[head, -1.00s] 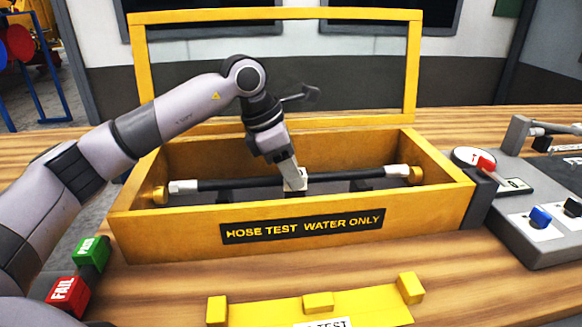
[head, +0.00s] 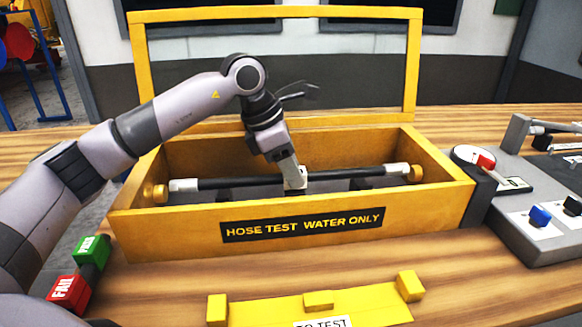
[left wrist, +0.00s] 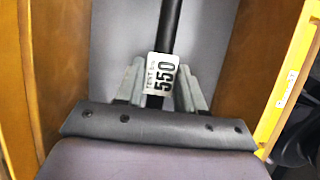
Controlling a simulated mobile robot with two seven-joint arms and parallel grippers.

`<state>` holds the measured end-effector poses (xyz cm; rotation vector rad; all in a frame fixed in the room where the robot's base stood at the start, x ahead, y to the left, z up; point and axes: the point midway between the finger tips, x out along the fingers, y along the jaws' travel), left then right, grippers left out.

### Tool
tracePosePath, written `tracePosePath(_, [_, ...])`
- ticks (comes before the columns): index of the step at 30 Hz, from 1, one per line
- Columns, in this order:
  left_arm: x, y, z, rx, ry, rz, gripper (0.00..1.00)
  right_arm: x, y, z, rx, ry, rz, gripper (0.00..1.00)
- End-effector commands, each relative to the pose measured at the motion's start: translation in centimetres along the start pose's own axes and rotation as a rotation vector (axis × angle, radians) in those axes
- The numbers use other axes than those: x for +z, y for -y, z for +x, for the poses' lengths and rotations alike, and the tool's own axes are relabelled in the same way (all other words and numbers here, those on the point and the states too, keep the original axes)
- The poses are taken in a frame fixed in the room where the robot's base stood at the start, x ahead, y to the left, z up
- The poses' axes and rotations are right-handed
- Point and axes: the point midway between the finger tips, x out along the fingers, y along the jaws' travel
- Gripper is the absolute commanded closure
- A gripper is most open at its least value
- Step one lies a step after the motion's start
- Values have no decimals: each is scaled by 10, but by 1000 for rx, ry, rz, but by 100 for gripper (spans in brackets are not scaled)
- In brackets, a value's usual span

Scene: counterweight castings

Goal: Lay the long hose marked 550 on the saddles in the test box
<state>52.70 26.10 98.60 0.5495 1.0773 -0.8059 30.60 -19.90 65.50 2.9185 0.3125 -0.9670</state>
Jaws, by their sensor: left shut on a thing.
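The long black hose (head: 236,183) lies across the inside of the yellow test box (head: 300,250), with a silver fitting at each end. Its tag reading 550 shows in the left wrist view (left wrist: 161,75). My left gripper (head: 296,180) is shut on the hose at its middle, by the tag. Dark saddles (head: 361,184) show under the hose; whether it touches them I cannot tell. The hose ends are close to round brass-coloured ports (head: 160,194) on the box's side walls. My right gripper is not in view.
The box's yellow-framed lid (head: 412,65) stands open at the back. A control panel (head: 545,215) with a gauge and switches is at the right. A yellow rack (head: 365,305) is in front. Green (head: 92,250) and red (head: 68,290) blocks stand at left.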

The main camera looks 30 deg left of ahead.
Motion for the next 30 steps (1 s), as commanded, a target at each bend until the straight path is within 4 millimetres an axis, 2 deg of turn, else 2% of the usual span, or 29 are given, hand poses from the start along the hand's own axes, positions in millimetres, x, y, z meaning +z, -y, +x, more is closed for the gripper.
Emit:
tracePosePath(17, [0,0,-1,2,3,0,89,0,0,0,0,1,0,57])
tracePosePath(30, [-3,0,6,2,3,0,89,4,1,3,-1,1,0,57])
